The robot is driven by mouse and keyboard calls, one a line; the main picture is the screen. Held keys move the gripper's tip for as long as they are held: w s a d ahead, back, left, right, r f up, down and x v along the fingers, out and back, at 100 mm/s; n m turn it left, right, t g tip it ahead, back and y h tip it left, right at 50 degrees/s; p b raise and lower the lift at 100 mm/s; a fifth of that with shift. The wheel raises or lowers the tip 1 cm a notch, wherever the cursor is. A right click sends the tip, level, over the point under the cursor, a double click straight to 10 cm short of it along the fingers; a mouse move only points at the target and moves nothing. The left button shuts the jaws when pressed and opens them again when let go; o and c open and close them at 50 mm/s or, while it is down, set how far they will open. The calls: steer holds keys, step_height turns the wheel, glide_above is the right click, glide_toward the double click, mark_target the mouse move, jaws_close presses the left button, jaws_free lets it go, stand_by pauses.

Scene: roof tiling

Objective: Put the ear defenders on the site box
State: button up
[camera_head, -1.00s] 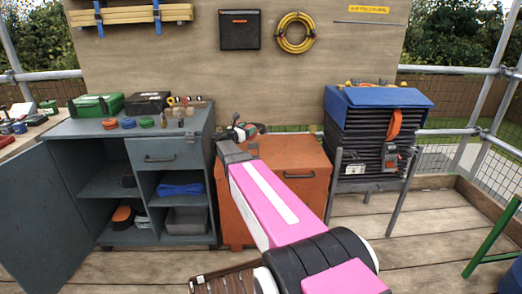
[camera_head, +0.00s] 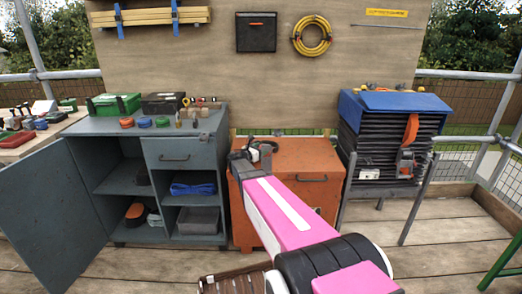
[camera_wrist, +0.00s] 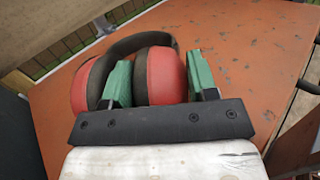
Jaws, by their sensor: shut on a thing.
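The ear defenders (camera_wrist: 160,76) have red cups and a dark headband. In the wrist view, one cup is between the green fingers of my gripper (camera_wrist: 160,82), and the other cup is outside the left finger. My gripper is shut on the ear defenders. The site box (camera_head: 318,160) is an orange box; its worn top (camera_wrist: 250,65) fills much of the wrist view beneath them. In the head view, the ear defenders (camera_head: 267,146) are at the back left of the box top, partly hidden by my gripper (camera_head: 256,148). I cannot tell whether they touch the top.
A grey cabinet (camera_head: 180,139) with an open door stands left of the box, with small items on it. A dark stack under a blue cover (camera_head: 390,102) stands to the right. A plywood wall (camera_head: 270,90) rises behind. The rest of the box top is clear.

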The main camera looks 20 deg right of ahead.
steer(key=shift+f, duration=0.1)
steer(key=o, duration=1)
steer(key=shift+o, duration=0.2)
steer(key=v, duration=1.2)
